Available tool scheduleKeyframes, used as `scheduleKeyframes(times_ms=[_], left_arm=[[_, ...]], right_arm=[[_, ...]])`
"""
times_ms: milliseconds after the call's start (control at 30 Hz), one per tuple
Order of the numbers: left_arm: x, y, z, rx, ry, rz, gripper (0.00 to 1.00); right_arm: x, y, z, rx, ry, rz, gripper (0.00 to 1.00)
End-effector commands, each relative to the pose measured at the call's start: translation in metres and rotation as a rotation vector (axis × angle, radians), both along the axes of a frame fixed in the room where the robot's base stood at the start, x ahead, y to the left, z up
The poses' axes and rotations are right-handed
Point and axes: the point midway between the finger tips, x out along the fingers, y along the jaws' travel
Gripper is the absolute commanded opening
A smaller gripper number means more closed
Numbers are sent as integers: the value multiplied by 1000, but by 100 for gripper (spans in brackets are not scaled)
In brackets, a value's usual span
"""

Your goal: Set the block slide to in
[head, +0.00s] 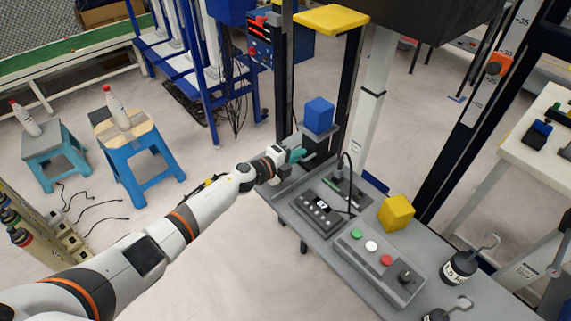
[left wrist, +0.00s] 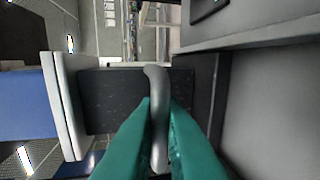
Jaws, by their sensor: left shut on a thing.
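The block slide (head: 317,139) is a dark box with a grey top plate, at the far left corner of the grey bench. A blue block (head: 319,114) rests on the plate; it also shows at the left edge of the left wrist view (left wrist: 25,104). A grey bar handle (left wrist: 156,82) stands out from the dark face of the slide. My left gripper (head: 299,155) has teal fingers, which also show in the left wrist view (left wrist: 160,125), shut around the handle. The fingers hide part of the handle. My right gripper is in neither view.
The bench (head: 284,197) also carries a keypad box (head: 318,209), a panel with coloured buttons (head: 379,262), a yellow block (head: 396,213) and a black weight (head: 458,268) with a hook. A dark post and a yellow-topped frame (head: 331,18) rise behind the slide. Open floor lies left of the bench.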

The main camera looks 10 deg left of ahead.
Motion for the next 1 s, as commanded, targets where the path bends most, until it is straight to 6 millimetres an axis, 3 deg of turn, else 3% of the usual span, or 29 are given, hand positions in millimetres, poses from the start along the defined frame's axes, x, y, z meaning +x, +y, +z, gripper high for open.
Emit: scheduleKeyframes(times_ms=[267, 300, 400, 767, 1000], left_arm=[[2, -1, 2, 0, -2, 2, 0], [2, -1, 2, -1, -3, 2, 10], [2, -1, 2, -1, -3, 1, 25], [-2, 3, 3, 1, -2, 1, 25], [-33, 28, 12, 4, -2, 1, 25]], right_arm=[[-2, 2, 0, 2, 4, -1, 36], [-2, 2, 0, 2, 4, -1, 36], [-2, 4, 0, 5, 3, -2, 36], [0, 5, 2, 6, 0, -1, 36], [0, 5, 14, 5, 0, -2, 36]])
